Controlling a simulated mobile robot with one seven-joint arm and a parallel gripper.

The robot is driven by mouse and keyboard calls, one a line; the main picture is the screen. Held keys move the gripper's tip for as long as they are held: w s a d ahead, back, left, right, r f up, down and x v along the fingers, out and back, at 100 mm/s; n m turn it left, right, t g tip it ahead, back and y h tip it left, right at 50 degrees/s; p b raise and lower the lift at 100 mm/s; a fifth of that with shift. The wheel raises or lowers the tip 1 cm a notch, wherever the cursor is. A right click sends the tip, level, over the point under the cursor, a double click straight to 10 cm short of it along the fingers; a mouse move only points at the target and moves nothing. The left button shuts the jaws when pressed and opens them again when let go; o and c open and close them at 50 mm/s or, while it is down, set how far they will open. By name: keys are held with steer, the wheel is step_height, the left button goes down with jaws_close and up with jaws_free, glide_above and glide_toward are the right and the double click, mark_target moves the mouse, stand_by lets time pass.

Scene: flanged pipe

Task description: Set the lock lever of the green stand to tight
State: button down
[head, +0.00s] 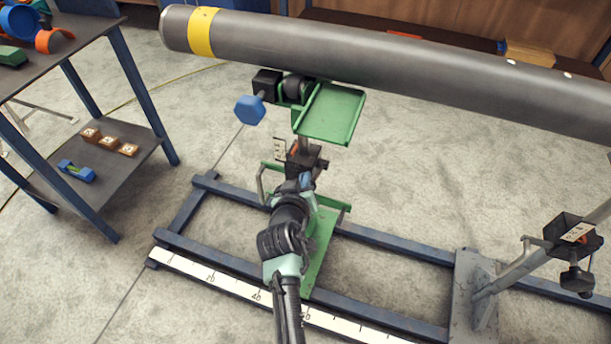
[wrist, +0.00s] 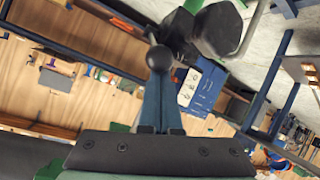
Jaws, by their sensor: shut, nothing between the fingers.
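The green stand (head: 330,113) stands upright on blue rails, with a flat green tray near its top under the pipe. A dark clamp block (head: 312,158) with a small orange part and a pale label plate sits on its post. My gripper (head: 306,181) is just below this block and covers part of the post. In the wrist view my blue fingers (wrist: 160,103) are together. The lock lever's dark ball end (wrist: 159,58) appears right at the fingertips; whether they touch I cannot tell. The lever's setting cannot be read.
A long grey pipe (head: 390,60) with a yellow band lies above the stand. A blue hand knob (head: 250,109) sticks out to the left of the stand's head. A grey stand (head: 478,290) is at right. A shelf table (head: 100,170) stands at left. A scale strip (head: 225,284) runs along the front rail.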

step_height(320, 180, down, 6)
steer(key=s+t+b, duration=0.2)
steer(key=t+b, duration=0.1)
steer(key=b, duration=1.1)
steer(key=shift+a+h, duration=0.35)
steer(key=shift+h, duration=0.05)
